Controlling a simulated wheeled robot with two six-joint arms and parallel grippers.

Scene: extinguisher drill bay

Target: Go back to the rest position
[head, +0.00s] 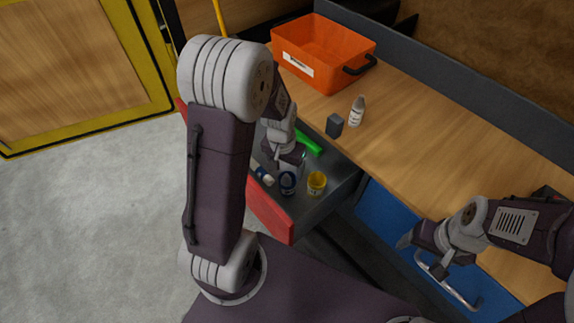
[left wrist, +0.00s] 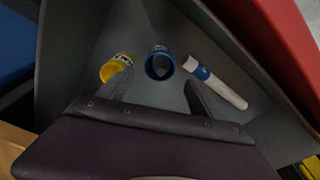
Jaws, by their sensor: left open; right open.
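My left gripper (head: 288,160) reaches down into an open drawer with a red front (head: 268,212). In the left wrist view its two fingers (left wrist: 157,92) are spread with nothing held between them. Beyond the fingertips lie a yellow roll (head: 317,182), a blue roll (head: 287,183) and a white tube with a blue band (head: 264,175). They also show in the left wrist view as the yellow roll (left wrist: 116,66), blue roll (left wrist: 159,66) and tube (left wrist: 218,84). My right gripper (head: 420,252) is open and empty, in front of a blue drawer with a metal handle (head: 448,284).
The floor at left is clear up to a yellow-framed panel (head: 132,50).

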